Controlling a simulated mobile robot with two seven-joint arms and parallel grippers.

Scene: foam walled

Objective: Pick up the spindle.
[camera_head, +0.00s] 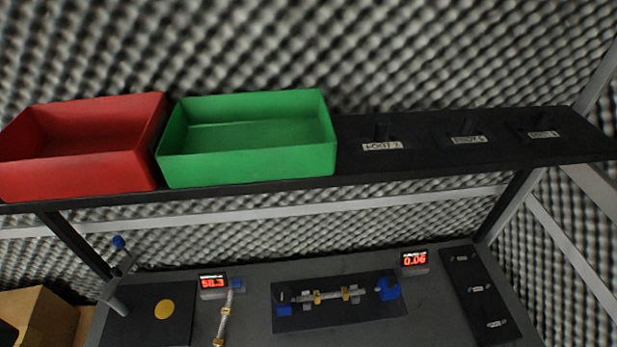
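A silver rod with brass-coloured collars (330,296), spindle-like, lies across a black fixture plate (352,317) with blue blocks at both ends, on the dark bench. A second rod with brass-coloured parts (224,318) lies on the bench to the left of that plate, by a blue piece (237,284). I cannot tell from the picture which of the two is the spindle. Neither of my grippers is in view, so nothing is seen touching either rod.
A shelf (350,165) above the bench carries a red bin (80,170), a green bin (250,162) and labelled posts. Red displays read about 50.3 (213,283) and 0.06 (414,261). A black pad with a yellow disc (164,309) lies left; a labelled black plate (480,300) lies right.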

